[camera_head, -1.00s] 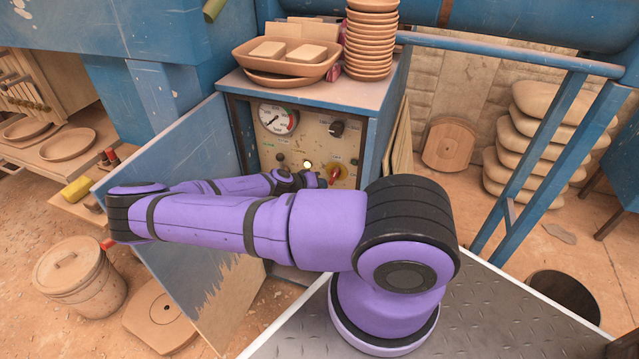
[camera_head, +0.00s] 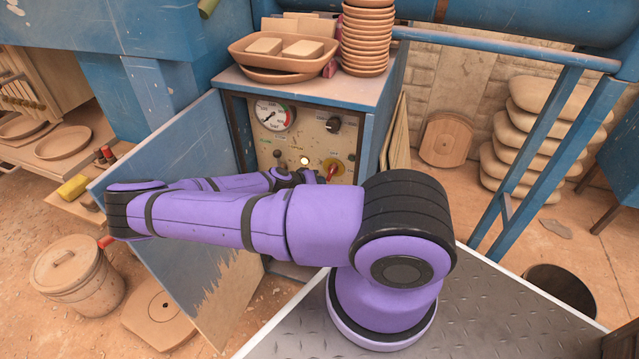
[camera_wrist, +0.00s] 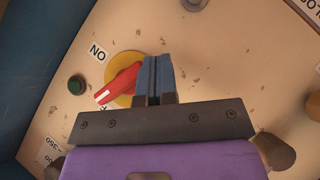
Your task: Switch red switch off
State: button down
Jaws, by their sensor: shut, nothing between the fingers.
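The red switch (camera_head: 333,171) sits on a round yellow plate on the control panel, at the panel's lower right in the head view. In the wrist view the red switch (camera_wrist: 121,84) lies slanted across the yellow plate (camera_wrist: 125,62), its white-marked end toward the lower left. An ON label (camera_wrist: 98,52) is above and left of it. A second label by the white-marked end is mostly hidden. My gripper (camera_wrist: 155,62) is shut and empty, its fingertips just right of the handle, over the plate. Contact cannot be told. In the head view my arm hides most of the gripper.
The panel also has a gauge (camera_head: 274,115), a black knob (camera_head: 334,125), a lit lamp (camera_head: 304,160) and a green button (camera_wrist: 77,85). Dishes (camera_head: 367,40) are stacked on the cabinet top. The open blue door (camera_head: 180,150) stands left of the panel, and a blue railing (camera_head: 540,150) to the right.

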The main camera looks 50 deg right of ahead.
dwell(0.8)
jog(key=v, duration=1)
jog(key=shift+a+r, duration=0.2)
jog(key=shift+a, duration=0.15)
jog(key=shift+w, duration=0.1)
